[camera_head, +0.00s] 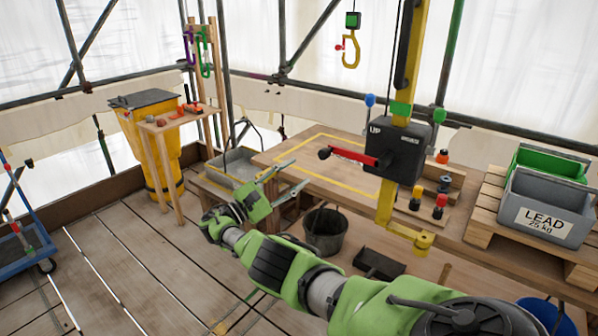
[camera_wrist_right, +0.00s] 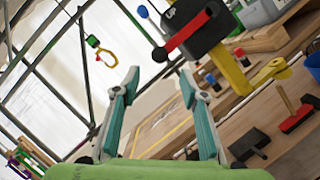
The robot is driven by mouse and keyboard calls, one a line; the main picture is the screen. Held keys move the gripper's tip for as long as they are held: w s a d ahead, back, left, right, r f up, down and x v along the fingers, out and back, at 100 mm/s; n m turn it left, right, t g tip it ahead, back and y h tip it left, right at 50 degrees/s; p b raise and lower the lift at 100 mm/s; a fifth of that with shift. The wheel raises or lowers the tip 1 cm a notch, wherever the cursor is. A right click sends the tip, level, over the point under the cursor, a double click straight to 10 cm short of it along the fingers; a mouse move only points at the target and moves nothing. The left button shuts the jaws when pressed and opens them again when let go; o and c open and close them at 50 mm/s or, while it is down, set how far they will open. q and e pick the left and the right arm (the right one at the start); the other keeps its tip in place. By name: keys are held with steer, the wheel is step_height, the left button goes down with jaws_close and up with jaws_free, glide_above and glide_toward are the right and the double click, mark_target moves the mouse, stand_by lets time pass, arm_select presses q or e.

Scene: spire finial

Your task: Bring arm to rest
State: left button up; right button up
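My right arm (camera_head: 290,272), green with dark joints, reaches in from the bottom right of the head view. Its right gripper (camera_head: 298,173) is open and empty, in front of the workbench's left part. In the right wrist view the two teal-sided fingers of this gripper (camera_wrist_right: 158,74) stand wide apart with nothing between them. The fingers appear clear of the bench, but the exact gap cannot be told. My left arm and gripper are not in view.
The wooden workbench (camera_head: 305,157) bears a black winch box (camera_head: 399,150) with a red lever on a yellow post. A dark bucket (camera_head: 325,232) stands below. A grey LEAD crate (camera_head: 545,208) sits at right. A yellow bin (camera_head: 152,140) stands at left. The left plank floor is mostly clear.

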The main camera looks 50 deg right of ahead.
stand_by(0.5)
